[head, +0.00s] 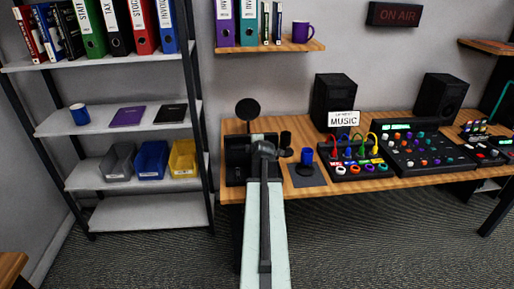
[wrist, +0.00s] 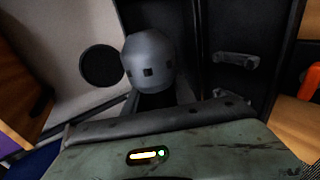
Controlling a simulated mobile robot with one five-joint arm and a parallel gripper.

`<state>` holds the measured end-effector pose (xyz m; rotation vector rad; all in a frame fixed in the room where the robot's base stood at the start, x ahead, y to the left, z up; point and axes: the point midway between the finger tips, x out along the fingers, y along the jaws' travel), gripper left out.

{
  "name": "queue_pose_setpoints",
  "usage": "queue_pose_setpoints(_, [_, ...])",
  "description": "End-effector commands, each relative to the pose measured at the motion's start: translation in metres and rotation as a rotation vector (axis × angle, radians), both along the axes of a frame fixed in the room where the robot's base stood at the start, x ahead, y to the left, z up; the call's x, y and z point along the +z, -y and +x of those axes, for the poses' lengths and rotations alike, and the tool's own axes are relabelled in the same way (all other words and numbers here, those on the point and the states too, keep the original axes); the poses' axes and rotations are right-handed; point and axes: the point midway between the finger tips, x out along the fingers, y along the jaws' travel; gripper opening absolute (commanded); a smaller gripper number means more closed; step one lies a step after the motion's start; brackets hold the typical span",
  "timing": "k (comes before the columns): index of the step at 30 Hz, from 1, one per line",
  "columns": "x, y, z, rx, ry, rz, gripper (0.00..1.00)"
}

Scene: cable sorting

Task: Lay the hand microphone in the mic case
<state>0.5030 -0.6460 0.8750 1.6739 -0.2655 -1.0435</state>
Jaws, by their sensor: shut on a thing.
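My gripper (head: 264,150) is at the far end of my outstretched arm, at the left end of the desk. It is shut on what I take to be the hand microphone. A rounded grey body with small dark squares (wrist: 148,62) shows in the wrist view; I cannot tell whether it is the microphone's head or part of my gripper. The dark mic case (head: 236,172) lies directly behind and beside my gripper. Its dark inside, with a grey bracket, shows in the wrist view (wrist: 230,85). My arm hides part of the case, and contact cannot be told.
A round black disc (head: 247,109) stands behind the case. A mixer (head: 355,168) and speakers (head: 334,97) stand farther right. A shelf (head: 140,176) with bins is at left.

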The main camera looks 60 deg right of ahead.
Motion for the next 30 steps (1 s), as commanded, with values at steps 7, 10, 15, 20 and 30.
queue_pose_setpoints(7, [-0.006, 0.000, 0.000, 0.000, -0.001, -0.001, 0.00])
queue_pose_setpoints(10, [-0.013, 0.000, 0.000, 0.000, -0.001, -0.001, 0.00])
queue_pose_setpoints(15, [-0.029, 0.000, 0.000, 0.000, -0.001, -0.001, 0.00])
queue_pose_setpoints(20, [-0.044, 0.000, 0.000, -0.001, -0.001, -0.001, 0.00])
queue_pose_setpoints(30, [-0.075, 0.000, 0.000, -0.001, -0.001, -0.001, 0.00])
